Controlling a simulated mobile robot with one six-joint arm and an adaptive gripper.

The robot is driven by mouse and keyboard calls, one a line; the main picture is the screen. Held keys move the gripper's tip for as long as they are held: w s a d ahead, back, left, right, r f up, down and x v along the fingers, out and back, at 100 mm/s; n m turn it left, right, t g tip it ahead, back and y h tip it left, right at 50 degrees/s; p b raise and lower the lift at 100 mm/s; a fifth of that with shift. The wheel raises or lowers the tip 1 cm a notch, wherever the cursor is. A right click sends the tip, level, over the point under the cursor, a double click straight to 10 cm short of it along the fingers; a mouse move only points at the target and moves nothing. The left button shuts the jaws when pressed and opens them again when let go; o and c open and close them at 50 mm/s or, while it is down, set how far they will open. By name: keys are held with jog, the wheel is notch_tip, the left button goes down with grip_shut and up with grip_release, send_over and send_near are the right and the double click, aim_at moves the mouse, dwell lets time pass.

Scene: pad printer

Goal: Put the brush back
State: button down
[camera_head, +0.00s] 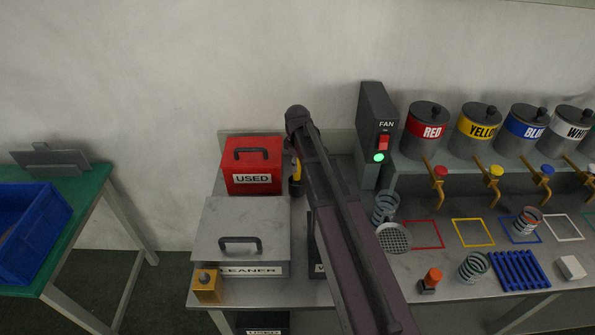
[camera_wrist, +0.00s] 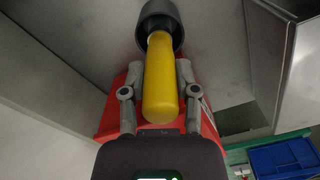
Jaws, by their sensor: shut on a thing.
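The brush shows in the wrist view as a thick yellow handle (camera_wrist: 161,90) between the two grey fingers of my gripper (camera_wrist: 163,70), which is shut on it. The handle's far end meets a round dark grey cup-like part (camera_wrist: 160,18). I cannot tell whether this is part of the brush or a holder around it. The bristles are not visible. In the head view a sliver of the yellow handle (camera_head: 298,170) shows beside my arm, with a dark part at its lower end, just right of the red USED bin. My arm hides most of my gripper there.
The red USED bin (camera_head: 252,168) and grey CLEANER box (camera_head: 240,230) stand left of my arm. The FAN switch box (camera_head: 376,130) stands right. A blue crate (camera_head: 30,225) sits far left.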

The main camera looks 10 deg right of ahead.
jog(key=shift+f+b, duration=0.45)
jog(key=shift+f, duration=0.35)
jog(key=shift+c, duration=1.8)
grip_release()
jog(key=shift+f, duration=0.1)
jog(key=shift+r, duration=0.2)
notch_tip(320, 180, up, 12)
jog(key=p, duration=1.2)
jog(key=s+m, duration=1)
jog(key=s, duration=1.1)
